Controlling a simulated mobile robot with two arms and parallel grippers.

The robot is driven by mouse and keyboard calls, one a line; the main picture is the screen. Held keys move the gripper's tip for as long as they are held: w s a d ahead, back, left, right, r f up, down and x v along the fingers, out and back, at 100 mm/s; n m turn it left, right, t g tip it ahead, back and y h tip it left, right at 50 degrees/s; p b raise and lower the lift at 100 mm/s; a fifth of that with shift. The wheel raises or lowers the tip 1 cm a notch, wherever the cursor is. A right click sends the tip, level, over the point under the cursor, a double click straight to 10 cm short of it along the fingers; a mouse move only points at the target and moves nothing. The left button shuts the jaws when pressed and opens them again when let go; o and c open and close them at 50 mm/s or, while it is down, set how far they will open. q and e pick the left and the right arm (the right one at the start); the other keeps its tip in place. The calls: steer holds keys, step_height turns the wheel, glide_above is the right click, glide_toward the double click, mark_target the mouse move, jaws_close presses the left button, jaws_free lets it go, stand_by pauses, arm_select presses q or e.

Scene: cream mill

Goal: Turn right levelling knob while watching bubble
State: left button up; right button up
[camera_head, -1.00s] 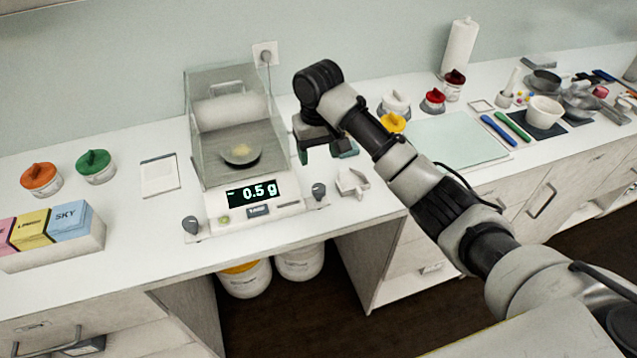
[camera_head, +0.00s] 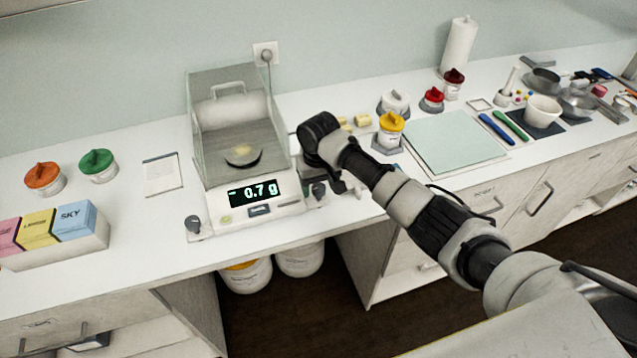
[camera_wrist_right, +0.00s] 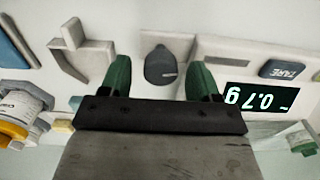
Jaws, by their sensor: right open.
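The balance (camera_head: 290,208) stands on the counter with a glass draft shield (camera_head: 230,85) and a lit display (camera_head: 252,192) reading about 0.7 g with a dash before it. The dark right levelling knob (camera_head: 318,190) sits at its front right corner, partly behind my right gripper (camera_head: 328,186). In the right wrist view the knob (camera_wrist_right: 160,66) lies between the green fingertips of my open right gripper (camera_wrist_right: 160,76), with gaps on both sides. A small round yellow-green spot (camera_head: 226,219) on the front panel may be the bubble level; the bubble cannot be made out. My left gripper is not in view.
The left knob (camera_head: 193,225) is at the front left corner. A pan with yellowish material (camera_head: 243,155) is inside the shield. A pale angular stand (camera_wrist_right: 80,50) is close beside my right gripper. A yellow-lidded jar (camera_head: 390,128) stands farther right.

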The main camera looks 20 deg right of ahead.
mark_target(318, 187)
steer(key=c, duration=0.9)
steer(key=shift+r+n+p, duration=0.3)
steer(key=shift+n+p, duration=0.2)
steer(key=shift+p, duration=0.45)
steer(key=shift+f+n, duration=0.2)
steer(key=shift+n, duration=0.2)
steer(key=o, duration=0.9)
step_height(318, 187, up, 11)
steer(key=b, duration=0.1)
steer(key=shift+f+b, duration=0.15)
steer(key=shift+b, duration=0.25)
